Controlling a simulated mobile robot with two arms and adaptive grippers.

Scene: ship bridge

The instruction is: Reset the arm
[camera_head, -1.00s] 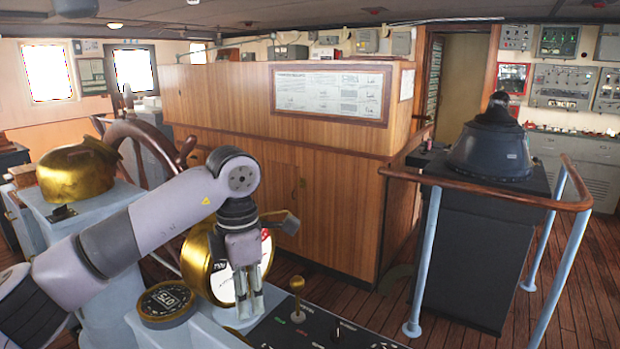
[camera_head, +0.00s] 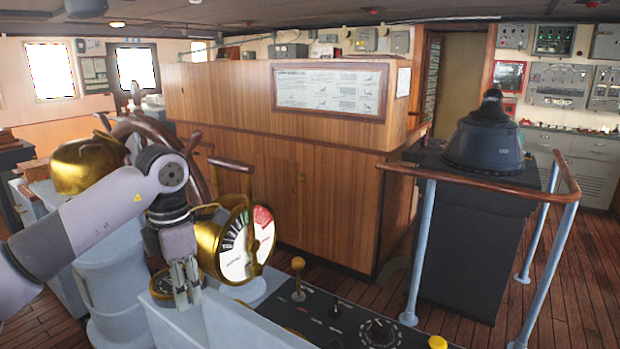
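My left arm comes in from the left. Its gripper (camera_head: 187,287) points down over the grey console, in front of the round compass-like dial (camera_head: 160,284) and left of the brass engine telegraph (camera_head: 236,243). Its two fingers look close together, and nothing shows between them; whether they are fully shut is too small to tell. The telegraph has a white and red face and a brown handle (camera_head: 232,165) on a lever. I cannot tell whether the gripper touches the console. My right gripper is not in view.
A console panel (camera_head: 352,322) with a brass-knobbed lever (camera_head: 298,277) and knobs lies right of the telegraph. A wooden ship's wheel (camera_head: 150,128) and a brass binnacle (camera_head: 86,167) stand behind my arm. A railing (camera_head: 478,187) surrounds a dark pedestal. Wooden floor (camera_head: 385,295) lies between.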

